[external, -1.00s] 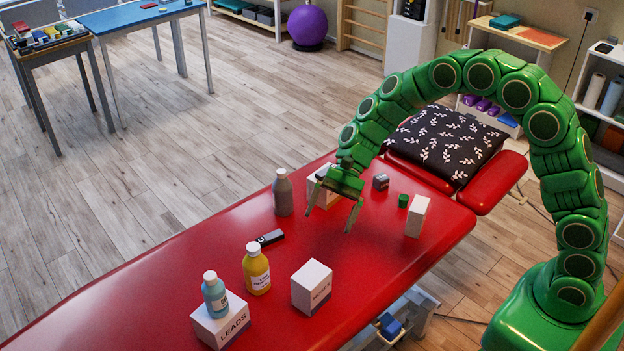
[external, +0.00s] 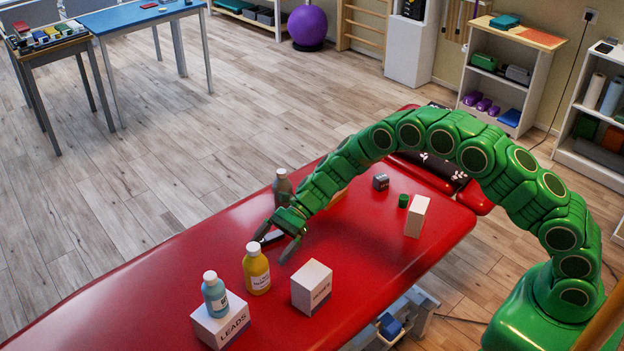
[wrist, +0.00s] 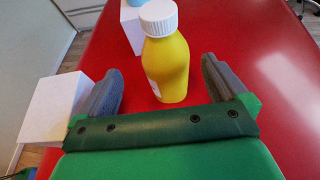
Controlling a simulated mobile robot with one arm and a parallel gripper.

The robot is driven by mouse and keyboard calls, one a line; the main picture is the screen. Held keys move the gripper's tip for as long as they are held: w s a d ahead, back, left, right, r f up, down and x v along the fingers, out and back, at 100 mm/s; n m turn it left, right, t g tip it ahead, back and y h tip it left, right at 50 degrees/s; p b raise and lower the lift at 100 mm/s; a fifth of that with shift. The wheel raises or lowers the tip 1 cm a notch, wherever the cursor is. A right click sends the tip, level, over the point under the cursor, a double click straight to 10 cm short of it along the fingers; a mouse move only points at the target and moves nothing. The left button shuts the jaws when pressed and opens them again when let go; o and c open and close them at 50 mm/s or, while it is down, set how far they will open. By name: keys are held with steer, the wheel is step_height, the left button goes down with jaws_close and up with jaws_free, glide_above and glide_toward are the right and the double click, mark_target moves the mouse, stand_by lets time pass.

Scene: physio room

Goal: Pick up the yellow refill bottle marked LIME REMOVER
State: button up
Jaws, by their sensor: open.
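The yellow bottle (external: 257,271) with a white cap stands upright on the red treatment table (external: 150,290). Its label is too small to read for certain. In the wrist view the yellow bottle (wrist: 167,65) stands ahead, between the lines of the two fingers. My gripper (external: 274,249) is open and empty, just behind and to the right of the bottle in the external view. In the wrist view my gripper (wrist: 163,85) shows both grey fingers spread apart, one at each side of the bottle's lower part, with no contact visible.
A white box (external: 311,286) stands right of the bottle. A blue bottle (external: 215,294) stands on a box marked LEADS (external: 221,324) at the front left. Open table lies to the left.

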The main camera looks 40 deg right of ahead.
mark_target(247, 274)
steer(key=shift+w+f+x, duration=0.1)
steer(key=shift+w+x, duration=0.1)
steer(key=shift+x, duration=1.9)
steer(key=shift+w+f+x, duration=0.15)
steer(key=shift+x, duration=1.95)
steer(key=shift+d, duration=0.1)
steer(key=c, duration=1.4)
